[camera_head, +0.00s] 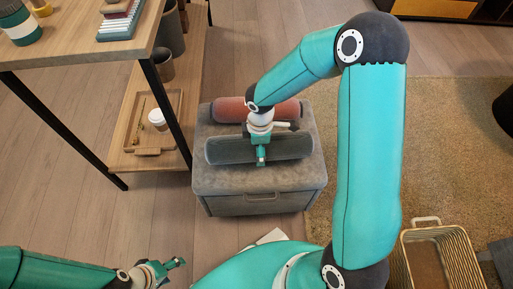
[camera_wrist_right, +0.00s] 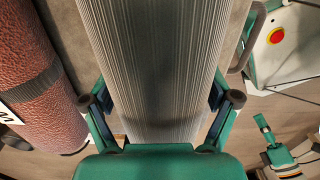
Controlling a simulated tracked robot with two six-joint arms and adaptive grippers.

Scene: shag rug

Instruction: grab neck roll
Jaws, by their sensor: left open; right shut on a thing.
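The grey ribbed roll, apparently the neck roll (camera_head: 293,147), lies across the top of a grey storage ottoman (camera_head: 208,181). My right gripper (camera_head: 261,158) comes down on its middle and is shut on it. In the right wrist view the ribbed roll (camera_wrist_right: 155,60) runs between the two fingers, one on each side. A reddish textured roll (camera_head: 232,110) lies behind it on the ottoman, apart from the gripper; it also shows in the right wrist view (camera_wrist_right: 40,90). My left gripper (camera_head: 178,264) is open and empty low at the left, above the floor.
A wooden table (camera_head: 70,52) with a lower shelf (camera_head: 178,135) stands left of the ottoman. A wicker basket (camera_head: 408,262) sits at the lower right on the beige rug (camera_head: 455,150). The wooden floor left of the ottoman's front is clear.

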